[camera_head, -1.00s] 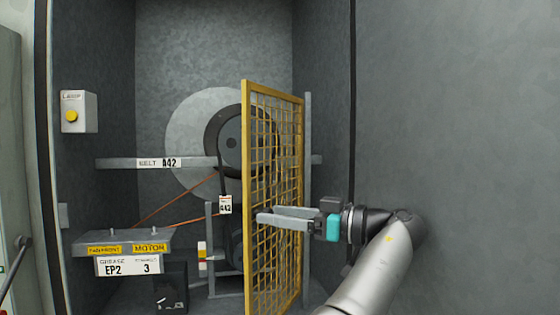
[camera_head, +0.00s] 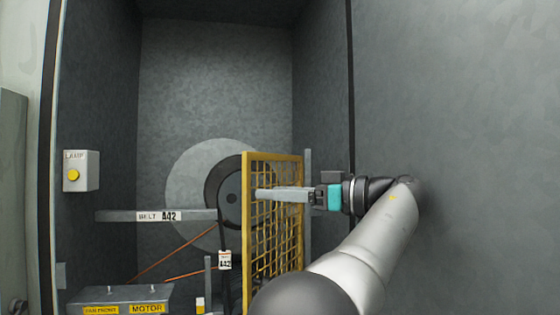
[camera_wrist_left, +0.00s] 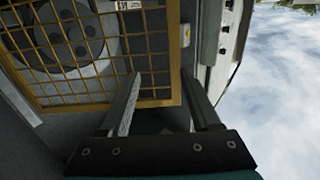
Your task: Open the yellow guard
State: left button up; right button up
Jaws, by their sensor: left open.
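The yellow guard (camera_head: 272,156) is a mesh panel in a yellow frame. In the head view it stands swung out from the grey post on its right, seen at a steep angle, with the pulley partly behind it. My left gripper (camera_head: 258,194) is open and empty, level with the upper part of the guard and overlapping it in the picture. In the left wrist view the guard's frame (camera_wrist_left: 174,50) crosses beyond and between the two fingertips (camera_wrist_left: 160,75). I cannot tell whether a finger touches it. My right gripper is not in view.
A lamp box (camera_head: 80,170) with a yellow button is on the left wall. A motor shelf (camera_head: 125,294) is low at left. A grey wall (camera_head: 470,140) closes the right.

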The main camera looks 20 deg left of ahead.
aim_at(255, 176)
pick_arm(q)
jog(key=shift+r+p, duration=1.05)
jog(key=shift+r, duration=0.45)
jog(key=shift+c, duration=0.4)
